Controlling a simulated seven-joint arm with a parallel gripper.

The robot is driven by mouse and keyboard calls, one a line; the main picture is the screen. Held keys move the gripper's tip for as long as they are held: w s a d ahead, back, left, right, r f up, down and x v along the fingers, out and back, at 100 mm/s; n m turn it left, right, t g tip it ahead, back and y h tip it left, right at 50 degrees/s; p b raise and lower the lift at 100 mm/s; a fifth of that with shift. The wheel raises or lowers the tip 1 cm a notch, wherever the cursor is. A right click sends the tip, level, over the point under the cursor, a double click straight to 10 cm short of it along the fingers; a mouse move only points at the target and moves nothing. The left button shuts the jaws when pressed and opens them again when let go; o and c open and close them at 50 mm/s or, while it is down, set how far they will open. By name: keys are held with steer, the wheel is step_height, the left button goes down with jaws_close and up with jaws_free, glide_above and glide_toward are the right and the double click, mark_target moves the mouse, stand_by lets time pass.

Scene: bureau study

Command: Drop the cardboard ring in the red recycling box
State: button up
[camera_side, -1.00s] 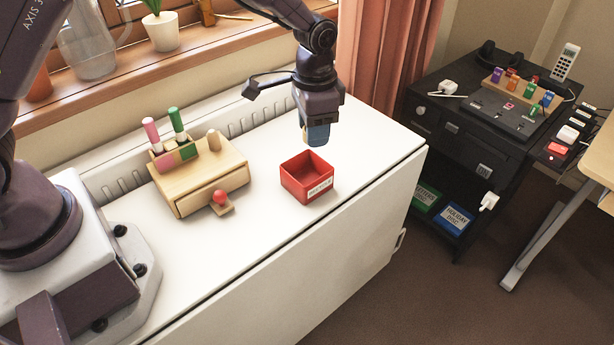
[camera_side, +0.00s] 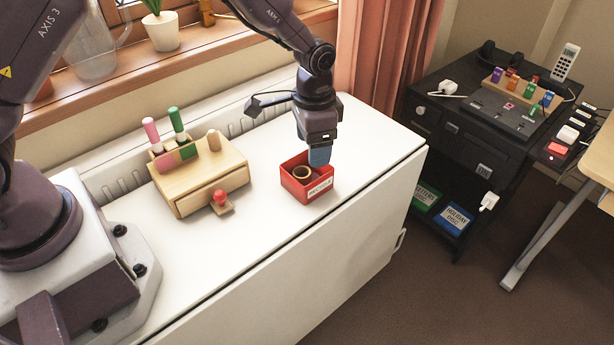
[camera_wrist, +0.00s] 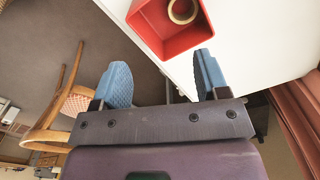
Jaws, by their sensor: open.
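The red recycling box (camera_side: 318,192) stands on the white worktop, with a pale label on its front. The cardboard ring (camera_side: 302,172) lies inside the box, toward its left back in the side view. In the wrist view the ring (camera_wrist: 182,10) shows tan inside the red box (camera_wrist: 165,43), partly cut off by the top edge. My gripper (camera_side: 319,158) is above the right back part of the box in the side view. In the wrist view its blue fingers (camera_wrist: 162,73) are spread apart with nothing between them.
A wooden desk organiser (camera_side: 205,178) with pink and green markers stands left of the box. A small red-knobbed stamp (camera_side: 221,198) is in front of it. The worktop (camera_side: 262,235) in front of the box is clear. A dark cabinet (camera_side: 465,140) stands at the right.

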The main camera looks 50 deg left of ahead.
steer(key=shift+r, duration=0.1)
step_height(320, 180, up, 13)
stand_by(0.4)
steer(key=s+a+r+n+t, duration=0.2)
steer(key=s+r, duration=0.3)
steer(key=s, duration=0.7)
steer(key=s+a+r+n+t, duration=0.2)
steer(key=s+a+r, duration=0.3)
steer(key=s, duration=0.7)
steer(key=shift+r+n+t, duration=0.4)
steer(key=shift+r+t, duration=0.3)
steer(key=shift+t, duration=0.1)
steer(key=shift+a, duration=0.1)
